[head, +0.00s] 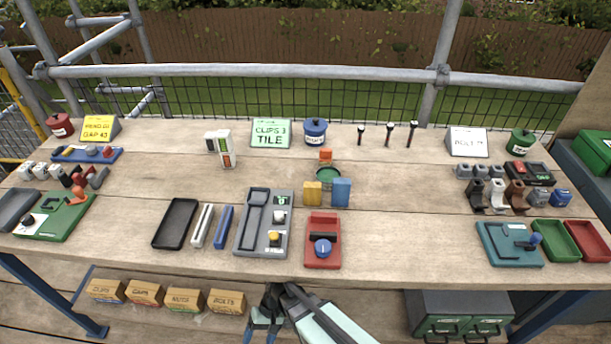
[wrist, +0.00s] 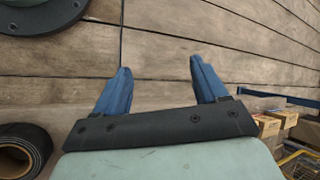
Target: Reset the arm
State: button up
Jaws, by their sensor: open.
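My gripper (head: 262,322) shows at the bottom of the head view, below the front edge of the wooden bench (head: 400,250). My pale green arm link runs off the bottom edge beside it. In the wrist view my gripper (wrist: 158,72) has its two blue fingers spread well apart, with nothing between them. Bare wooden boards (wrist: 155,50) lie beyond the fingertips. The gripper is apart from everything on the bench.
Small boxes (head: 185,300) stand below the bench, left of my gripper; a dark cabinet (head: 460,308) stands to the right. A red fixture (head: 323,250) and a grey tray (head: 250,240) lie near the front edge. Bench space right of the red fixture is clear.

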jog(key=s+d+f+m+h, duration=0.1)
jog(key=s+d+f, duration=0.1)
jog(key=d, duration=0.9)
jog(key=s+d+f+m+h, duration=0.1)
jog(key=s+d, duration=0.3)
jog(key=d, duration=0.7)
jog(key=s+d+f+m+h, duration=0.1)
jog(key=s+d+f+m, duration=0.1)
jog(key=d, duration=0.9)
jog(key=shift+s+d+f, duration=0.35)
jog(key=shift+s, duration=0.15)
